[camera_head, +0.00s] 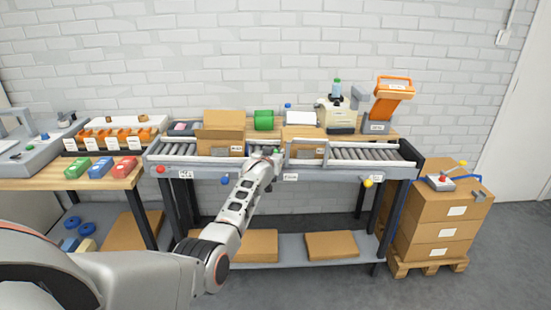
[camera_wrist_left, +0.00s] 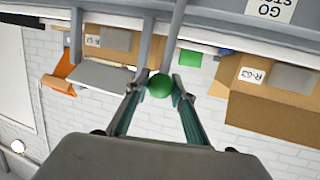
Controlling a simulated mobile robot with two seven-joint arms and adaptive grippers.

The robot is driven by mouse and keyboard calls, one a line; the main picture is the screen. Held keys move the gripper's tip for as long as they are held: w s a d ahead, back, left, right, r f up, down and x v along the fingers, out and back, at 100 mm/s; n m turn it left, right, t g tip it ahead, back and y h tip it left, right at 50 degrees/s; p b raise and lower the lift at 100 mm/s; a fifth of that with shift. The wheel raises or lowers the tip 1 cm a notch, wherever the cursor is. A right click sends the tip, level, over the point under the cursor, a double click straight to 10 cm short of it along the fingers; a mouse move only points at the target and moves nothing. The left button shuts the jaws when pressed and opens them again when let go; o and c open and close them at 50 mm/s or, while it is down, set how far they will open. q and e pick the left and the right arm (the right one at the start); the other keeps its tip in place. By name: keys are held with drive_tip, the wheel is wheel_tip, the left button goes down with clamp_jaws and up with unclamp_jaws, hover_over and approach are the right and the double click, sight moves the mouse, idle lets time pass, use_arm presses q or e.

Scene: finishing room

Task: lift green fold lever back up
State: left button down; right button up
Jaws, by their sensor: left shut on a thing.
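The green ball knob of the fold lever (camera_wrist_left: 160,86) sits between the two fingertips of my left gripper (camera_wrist_left: 157,84) in the left wrist view. The gripper is shut on it. In the head view, my left gripper (camera_head: 268,160) is at the front rail of the roller conveyor, between the two cartons. The knob is mostly hidden there by my gripper and arm. The lever's tilt cannot be told. My right gripper is in neither view.
An open carton (camera_head: 221,126) stands on the conveyor left of my gripper; another carton (camera_head: 300,136) is at the grey metal frame on the right. Red (camera_head: 161,169), blue (camera_head: 225,181) and yellow (camera_head: 368,184) knobs sit along the front rail. Stacked cartons (camera_head: 433,222) stand at right.

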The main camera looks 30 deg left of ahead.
use_arm(q)
drive_tip(key=shift+w+a+r, duration=0.1)
drive_tip(key=shift+w+a, duration=0.3)
drive_tip(key=shift+w, duration=0.05)
drive_tip(key=c, duration=1.7)
unclamp_jaws()
drive_tip(key=shift+a+f, duration=0.1)
drive_tip(key=shift+f, duration=0.1)
drive_tip(key=shift+s+r, duration=0.1)
drive_tip(key=v, duration=1.2)
